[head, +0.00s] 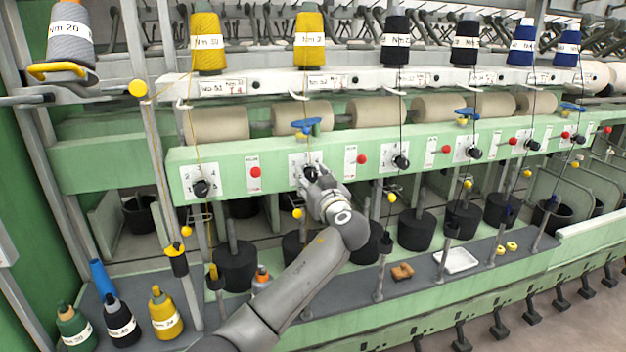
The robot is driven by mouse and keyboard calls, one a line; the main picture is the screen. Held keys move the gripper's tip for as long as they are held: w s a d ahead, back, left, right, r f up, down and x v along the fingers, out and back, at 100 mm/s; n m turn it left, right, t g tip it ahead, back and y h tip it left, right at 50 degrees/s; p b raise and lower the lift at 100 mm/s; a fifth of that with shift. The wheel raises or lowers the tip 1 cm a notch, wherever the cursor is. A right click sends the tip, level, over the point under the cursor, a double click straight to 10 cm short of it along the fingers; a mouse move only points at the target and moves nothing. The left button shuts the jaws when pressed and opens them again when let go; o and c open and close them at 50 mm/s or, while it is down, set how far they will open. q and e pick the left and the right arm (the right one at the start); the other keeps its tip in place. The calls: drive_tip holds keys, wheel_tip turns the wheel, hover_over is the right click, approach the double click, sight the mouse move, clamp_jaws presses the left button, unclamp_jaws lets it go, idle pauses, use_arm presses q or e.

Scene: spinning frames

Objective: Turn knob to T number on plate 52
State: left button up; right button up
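The left plate on the white rail reads No-51 with a T number that looks like 4 (222,88). The plate to its right (326,82), which would be plate 52 by order, is too small to read surely. Below it, a black knob (310,172) sits on a white numbered dial (296,160) on the green beam. My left gripper (313,180) is right at this knob and covers its lower part. Whether the fingers are closed on the knob is unclear. The knob's pointer direction is hidden. My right gripper is not in view.
Another black knob (201,188) is to the left and one (401,162) to the right. Red-ball levers (361,159) stand between dials. A blue-topped part (306,124) is just above the beam. Yarn threads hang in front. Cones (165,313) stand on the lower shelf.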

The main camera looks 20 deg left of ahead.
use_arm(q)
drive_tip(key=c, duration=0.7)
